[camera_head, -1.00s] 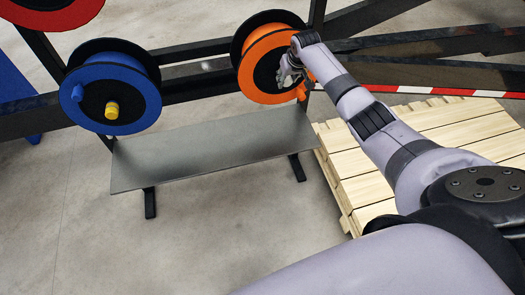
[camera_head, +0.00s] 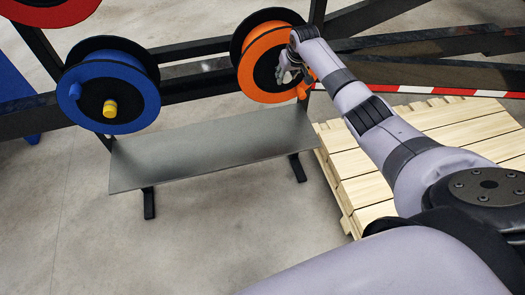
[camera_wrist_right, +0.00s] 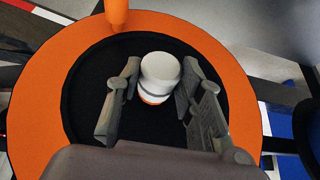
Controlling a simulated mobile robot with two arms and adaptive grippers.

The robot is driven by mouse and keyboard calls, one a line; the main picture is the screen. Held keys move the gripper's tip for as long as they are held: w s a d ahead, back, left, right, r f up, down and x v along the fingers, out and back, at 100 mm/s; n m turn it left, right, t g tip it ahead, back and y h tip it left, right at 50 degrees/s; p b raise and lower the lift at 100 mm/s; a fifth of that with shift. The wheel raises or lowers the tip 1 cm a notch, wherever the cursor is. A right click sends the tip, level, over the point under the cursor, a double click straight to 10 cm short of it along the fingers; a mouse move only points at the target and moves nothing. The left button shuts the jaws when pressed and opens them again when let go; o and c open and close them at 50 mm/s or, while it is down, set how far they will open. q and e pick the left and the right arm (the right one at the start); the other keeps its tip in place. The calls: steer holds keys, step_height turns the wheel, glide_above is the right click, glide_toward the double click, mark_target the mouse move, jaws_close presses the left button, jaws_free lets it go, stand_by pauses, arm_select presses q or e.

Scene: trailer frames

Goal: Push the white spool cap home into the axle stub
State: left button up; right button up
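The white spool cap (camera_wrist_right: 160,73) is at the middle of the orange spool (camera_wrist_right: 38,100), seen in the right wrist view. A thin orange band, perhaps the axle stub (camera_wrist_right: 154,98), shows at its lower edge. How far the cap is seated I cannot tell. My right gripper (camera_wrist_right: 158,95) is open, with its fingers on either side of the cap and gaps visible between. In the head view my right gripper (camera_head: 287,72) is in front of the orange spool (camera_head: 258,82) and the cap cannot be made out clearly. My left gripper is not in view.
An orange peg (camera_wrist_right: 117,12) stands out from the spool's face near the fingers. A blue spool (camera_head: 85,90) with a yellow cap (camera_head: 110,109) hangs to the left on a dark rack (camera_head: 195,85). A grey shelf (camera_head: 210,150) lies below. A wooden pallet (camera_head: 440,125) is at right.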

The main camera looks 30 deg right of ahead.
steer(key=o, duration=0.5)
